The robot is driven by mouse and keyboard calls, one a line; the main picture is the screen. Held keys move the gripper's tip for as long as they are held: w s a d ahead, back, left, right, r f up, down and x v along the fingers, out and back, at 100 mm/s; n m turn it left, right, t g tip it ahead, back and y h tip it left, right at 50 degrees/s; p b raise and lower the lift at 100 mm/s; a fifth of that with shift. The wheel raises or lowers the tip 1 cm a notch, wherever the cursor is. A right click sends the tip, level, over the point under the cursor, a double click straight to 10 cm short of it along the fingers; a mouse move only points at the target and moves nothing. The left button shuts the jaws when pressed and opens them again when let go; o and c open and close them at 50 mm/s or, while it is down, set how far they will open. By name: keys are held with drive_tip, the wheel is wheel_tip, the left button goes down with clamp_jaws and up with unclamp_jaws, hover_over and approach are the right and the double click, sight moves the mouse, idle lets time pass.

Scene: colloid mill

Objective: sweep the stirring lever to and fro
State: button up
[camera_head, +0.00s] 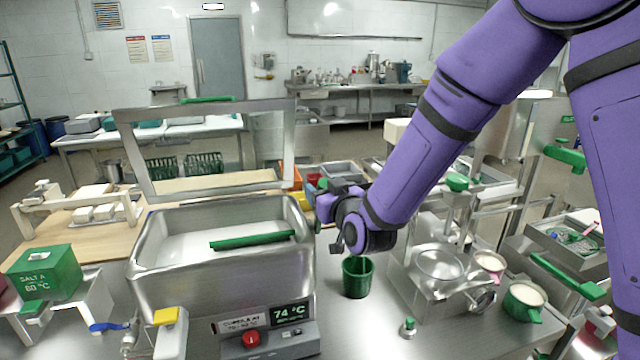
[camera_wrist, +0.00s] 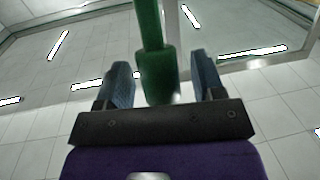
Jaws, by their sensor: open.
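A green bar (camera_head: 252,240) lies across the open steel vat (camera_head: 225,290) in the head view. I take it to be the stirring lever. My gripper (camera_head: 326,208) is just right of the vat, above the bench, partly hidden by its own wrist. In the wrist view a green rod with a thicker grip (camera_wrist: 157,75) stands between the two jaws of my gripper (camera_wrist: 162,82). The jaws are open, with a narrow gap on each side of the grip. I cannot tell for sure that this grip belongs to the green bar in the vat.
A raised clear lid with a metal frame (camera_head: 136,165) stands behind the vat. A green cup (camera_head: 358,278) stands below my gripper. A steel machine with a bowl (camera_head: 438,264) is to the right. The control panel (camera_head: 268,335) is at the vat's front.

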drive_tip(key=shift+w, duration=0.1)
clamp_jaws()
drive_tip(key=shift+w+a+r+g+h, duration=0.15)
drive_tip(key=shift+w+r+g, duration=0.15)
drive_tip(key=shift+w, duration=0.2)
drive_tip(key=shift+w+a+r+g+h, duration=0.15)
drive_tip(key=shift+w+g, duration=0.15)
drive_tip(key=shift+w, duration=0.15)
drive_tip(key=w+a+m+g+h, duration=0.1)
drive_tip(key=w+a+g+h, duration=0.2)
drive_tip(key=w+g, duration=0.5)
drive_tip(key=shift+w+a+f, duration=0.2)
drive_tip(key=shift+w+f, duration=0.2)
drive_tip(key=shift+w, duration=1.35)
unclamp_jaws()
